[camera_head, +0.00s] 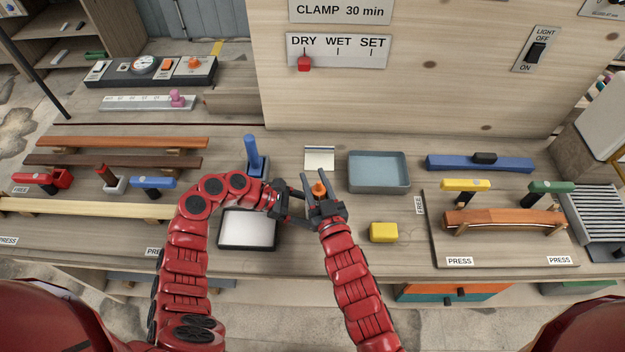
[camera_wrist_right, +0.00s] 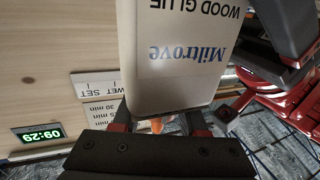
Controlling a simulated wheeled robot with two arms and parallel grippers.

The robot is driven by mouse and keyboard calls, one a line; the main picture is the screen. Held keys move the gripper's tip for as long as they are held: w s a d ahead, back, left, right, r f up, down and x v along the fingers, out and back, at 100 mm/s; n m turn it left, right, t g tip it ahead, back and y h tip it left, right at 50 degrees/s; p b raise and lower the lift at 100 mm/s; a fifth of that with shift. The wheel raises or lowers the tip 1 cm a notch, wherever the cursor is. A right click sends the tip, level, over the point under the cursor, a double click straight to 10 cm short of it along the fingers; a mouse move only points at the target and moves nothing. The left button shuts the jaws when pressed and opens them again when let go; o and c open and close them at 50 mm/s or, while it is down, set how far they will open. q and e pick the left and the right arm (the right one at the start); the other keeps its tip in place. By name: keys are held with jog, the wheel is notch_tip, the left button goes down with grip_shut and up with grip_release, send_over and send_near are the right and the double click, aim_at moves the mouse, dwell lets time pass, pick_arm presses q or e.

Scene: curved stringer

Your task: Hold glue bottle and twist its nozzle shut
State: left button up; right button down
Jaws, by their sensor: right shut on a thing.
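In the head view the nozzle (camera_head: 319,188) shows between the fingers of my right gripper (camera_head: 321,186), and the bottle's body is hidden. My left gripper (camera_head: 288,206) is close beside on the left. Its dark body also shows right of the bottle in the wrist view, but its fingertips are hidden.
A blue-grey tray (camera_head: 379,187) and a yellow block (camera_head: 383,232) stand to the right. A blue upright handle (camera_head: 254,150) and a pale-topped pad (camera_head: 248,229) stand left. A small pale card (camera_head: 320,158) lies behind. The wooden panel (camera_head: 430,90) closes off the back.

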aim_at(320, 198)
jog(key=shift+d+m+h, duration=0.2)
jog(key=shift+m+h, duration=0.3)
jog(key=shift+h, duration=0.2)
jog(key=shift+t+h, duration=0.3)
jog(key=shift+c, duration=2.2)
grip_release()
jog(key=v, duration=0.7)
jog(key=shift+s, duration=0.2)
pick_arm(q)
jog(key=o, duration=1.2)
jog(key=shift+c, duration=0.2)
